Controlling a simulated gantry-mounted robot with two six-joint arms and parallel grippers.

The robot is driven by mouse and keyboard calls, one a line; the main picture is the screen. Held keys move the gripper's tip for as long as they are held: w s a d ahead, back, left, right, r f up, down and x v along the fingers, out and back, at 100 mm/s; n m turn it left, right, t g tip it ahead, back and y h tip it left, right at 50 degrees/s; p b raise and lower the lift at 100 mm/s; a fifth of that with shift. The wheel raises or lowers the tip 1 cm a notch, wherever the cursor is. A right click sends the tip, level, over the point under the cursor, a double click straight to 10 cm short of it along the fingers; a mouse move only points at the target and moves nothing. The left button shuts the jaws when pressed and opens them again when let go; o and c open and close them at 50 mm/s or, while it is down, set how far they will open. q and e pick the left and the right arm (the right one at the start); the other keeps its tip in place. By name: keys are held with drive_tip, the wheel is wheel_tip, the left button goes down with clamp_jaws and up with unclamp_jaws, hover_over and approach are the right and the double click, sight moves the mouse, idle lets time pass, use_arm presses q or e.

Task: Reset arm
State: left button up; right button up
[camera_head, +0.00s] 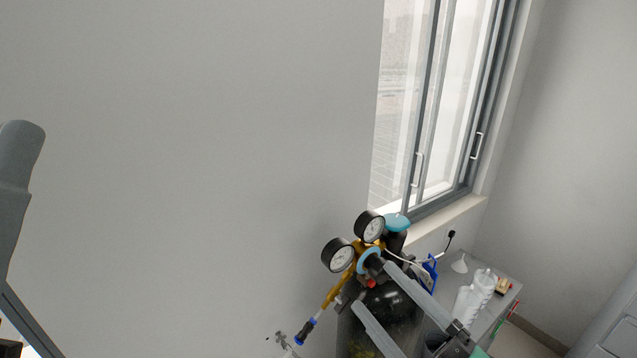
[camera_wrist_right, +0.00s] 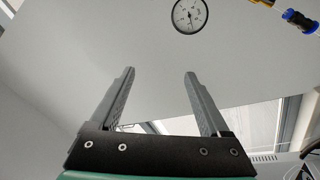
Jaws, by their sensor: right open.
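My right gripper (camera_head: 372,287) shows in the camera_head view, low and right of the middle. Its two grey fingers lie in front of the dark gas cylinder (camera_head: 392,306) and point up and left toward its regulator. In the right wrist view the fingers of the same gripper (camera_wrist_right: 159,72) are spread wide with nothing between them. One round gauge (camera_wrist_right: 189,15) shows beyond and above the fingertips there.
The brass regulator carries two gauges (camera_head: 338,254) (camera_head: 369,226) and a blue-ended hose fitting (camera_head: 306,331). A grey table (camera_head: 510,281) with white bottles (camera_head: 474,296) stands right of the cylinder. A window (camera_head: 430,110) is behind. The wall area at left is clear.

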drive_tip(key=s+d+r+m+t+h, duration=0.1)
drive_tip(key=s+r+m+t, duration=0.15)
drive_tip(key=r, duration=0.55)
drive_tip(key=s+d+r+m+t, duration=0.1)
drive_tip(key=s+r+t, duration=0.15)
drive_tip(key=r, duration=0.55)
drive_tip(key=s+d+r+m+t+h, duration=0.55)
drive_tip(key=s+r+m+h, duration=0.2)
drive_tip(key=m, duration=0.45)
wheel_tip(320, 180, up, 21)
drive_tip(key=w+d+m+p, duration=0.1)
drive_tip(key=m+p, duration=0.1)
drive_tip(key=p, duration=1.9)
drive_tip(key=shift+h, duration=0.45)
